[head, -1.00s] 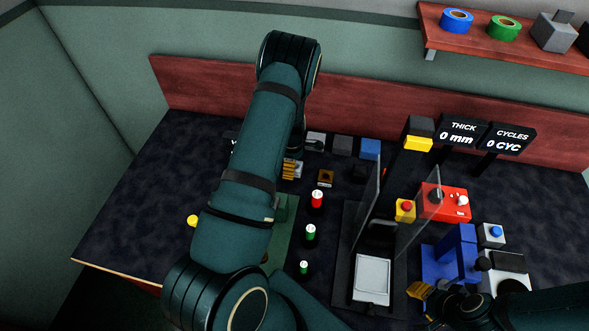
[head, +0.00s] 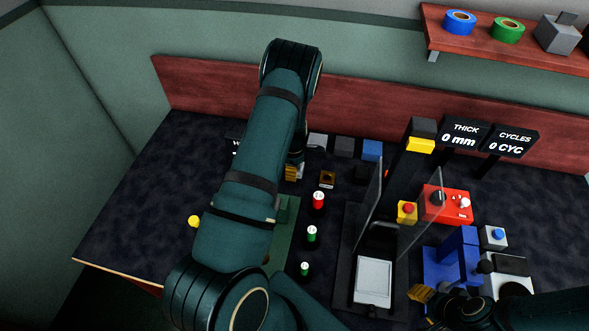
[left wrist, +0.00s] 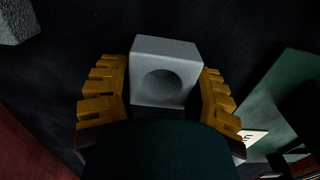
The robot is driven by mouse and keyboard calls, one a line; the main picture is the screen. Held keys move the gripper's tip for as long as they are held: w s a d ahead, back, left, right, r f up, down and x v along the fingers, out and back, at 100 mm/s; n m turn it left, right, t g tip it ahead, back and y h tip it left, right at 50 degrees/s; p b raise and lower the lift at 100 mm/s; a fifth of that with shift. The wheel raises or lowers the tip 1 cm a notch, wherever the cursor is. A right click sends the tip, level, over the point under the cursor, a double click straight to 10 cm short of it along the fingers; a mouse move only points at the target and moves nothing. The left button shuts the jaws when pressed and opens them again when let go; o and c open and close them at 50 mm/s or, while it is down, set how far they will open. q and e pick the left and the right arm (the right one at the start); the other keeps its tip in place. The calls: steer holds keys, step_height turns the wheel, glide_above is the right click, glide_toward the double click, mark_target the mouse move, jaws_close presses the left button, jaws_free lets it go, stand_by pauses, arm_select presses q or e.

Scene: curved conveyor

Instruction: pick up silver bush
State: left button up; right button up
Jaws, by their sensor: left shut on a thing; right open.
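The silver bush (left wrist: 165,72), a light grey block with a round hollow in its face, sits between the two yellow fingers of my left gripper (left wrist: 162,95) in the left wrist view. The left gripper is shut on it. In the head view my left arm hides most of this gripper (head: 291,172), and the bush is hard to make out there. My right gripper (head: 422,296) is open at the lower right, beside the blue fixture, with no thing seen in it.
A brass bush (head: 327,179) and a black block (head: 361,175) stand right of my left gripper. Grey and blue blocks (head: 372,150) stand behind. Red and green capped items (head: 318,200) line the mat's right side. A clear-guarded press (head: 373,280) stands centre right. The table's left is mostly clear.

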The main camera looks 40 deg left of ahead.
arm_select(q)
step_height(320, 180, up, 18)
steer(key=p, duration=0.2)
steer(key=shift+f, duration=0.15)
